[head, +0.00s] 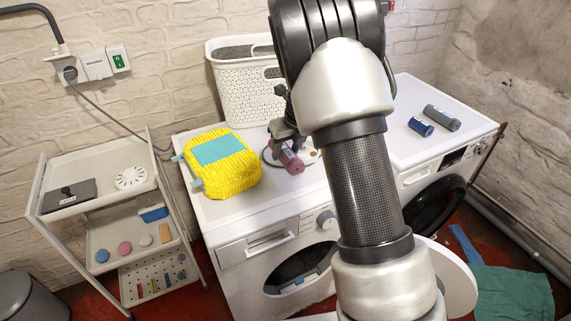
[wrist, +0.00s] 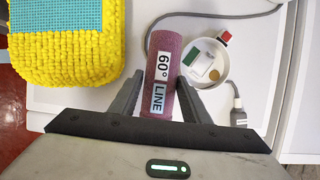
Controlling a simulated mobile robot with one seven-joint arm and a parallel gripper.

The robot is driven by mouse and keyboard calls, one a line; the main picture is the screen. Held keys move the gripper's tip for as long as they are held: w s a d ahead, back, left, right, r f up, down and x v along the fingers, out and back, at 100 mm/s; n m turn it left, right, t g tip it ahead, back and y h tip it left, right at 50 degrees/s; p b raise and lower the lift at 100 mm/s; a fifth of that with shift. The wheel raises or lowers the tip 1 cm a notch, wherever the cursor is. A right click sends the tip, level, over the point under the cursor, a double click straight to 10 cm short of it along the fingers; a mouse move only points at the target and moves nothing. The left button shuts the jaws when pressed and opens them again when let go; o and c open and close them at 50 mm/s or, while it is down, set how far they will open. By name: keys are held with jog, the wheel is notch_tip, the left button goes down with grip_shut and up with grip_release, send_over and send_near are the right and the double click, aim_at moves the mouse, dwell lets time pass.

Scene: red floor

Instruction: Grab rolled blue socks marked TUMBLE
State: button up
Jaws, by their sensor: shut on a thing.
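The same roll shows in the head view (head: 291,160), over the left machine's top. I cannot tell whether it touches the surface. A dark blue roll (head: 421,126) lies on the right machine's top, well to the right of my gripper and apart from it. A pale mark shows on the blue roll, but I cannot read it. The blue roll is not in the wrist view.
A grey roll (head: 441,118) lies close beside the blue one. A white basket (head: 240,85) stands behind.

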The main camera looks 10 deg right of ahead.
jog(key=shift+f+b, duration=0.45)
jog(key=shift+f, duration=1.95)
jog(key=o, duration=0.8)
